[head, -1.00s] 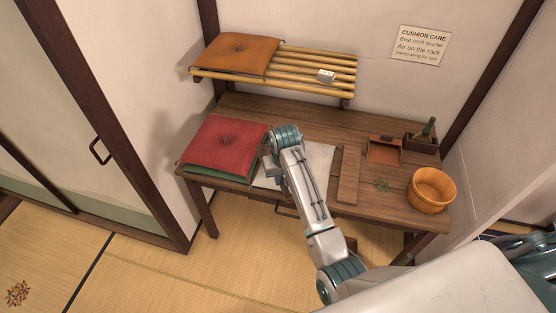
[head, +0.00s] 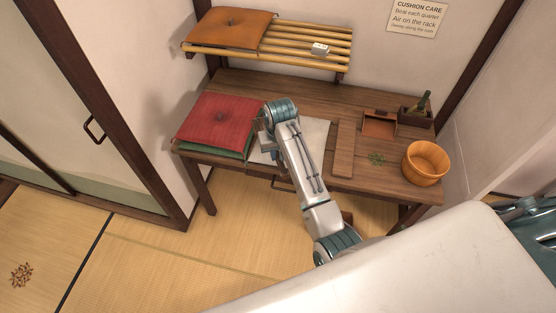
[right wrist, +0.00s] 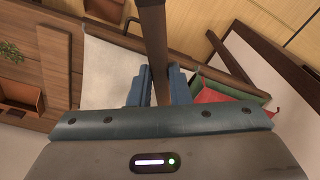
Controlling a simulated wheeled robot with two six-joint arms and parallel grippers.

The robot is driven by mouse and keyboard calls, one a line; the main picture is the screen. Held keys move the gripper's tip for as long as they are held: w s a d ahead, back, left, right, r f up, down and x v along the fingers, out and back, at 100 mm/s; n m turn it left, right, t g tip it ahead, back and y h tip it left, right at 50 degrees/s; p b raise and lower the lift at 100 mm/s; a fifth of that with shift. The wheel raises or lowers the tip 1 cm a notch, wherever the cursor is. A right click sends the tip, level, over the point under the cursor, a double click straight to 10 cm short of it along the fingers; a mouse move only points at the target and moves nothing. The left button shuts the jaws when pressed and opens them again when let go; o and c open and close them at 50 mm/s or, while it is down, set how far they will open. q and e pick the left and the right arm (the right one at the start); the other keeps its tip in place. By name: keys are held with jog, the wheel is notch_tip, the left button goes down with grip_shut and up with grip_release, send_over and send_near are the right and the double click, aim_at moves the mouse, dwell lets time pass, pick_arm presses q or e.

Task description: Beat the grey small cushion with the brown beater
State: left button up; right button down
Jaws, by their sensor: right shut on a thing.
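My right gripper (right wrist: 157,90) is shut on a dark brown bar (right wrist: 153,35), which looks like the handle of the brown beater; its other end runs out of the right wrist view. In the head view my right arm hides most of the gripper (head: 262,140) and the beater. A flat, pale grey square (head: 314,132) lies on the table beside and below the gripper, partly behind my arm. It also shows in the right wrist view (right wrist: 108,75). It is the only greyish piece that could be the small cushion; I cannot tell its thickness. My left gripper is not in view.
A red cushion (head: 215,118) lies on a green one (head: 215,150) at the table's left. A wall rack (head: 315,38) bears an orange cushion (head: 232,27). A wooden bucket (head: 426,165), brown tray (head: 380,124), bottle box (head: 415,112) and long board (head: 344,150) occupy the table's right.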

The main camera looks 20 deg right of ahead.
jog(key=shift+r, duration=0.25)
jog(key=shift+w+f, duration=0.15)
notch_tip(320, 180, down, 10)
jog(key=b, duration=0.4)
notch_tip(320, 180, up, 10)
jog(key=p, duration=0.4)
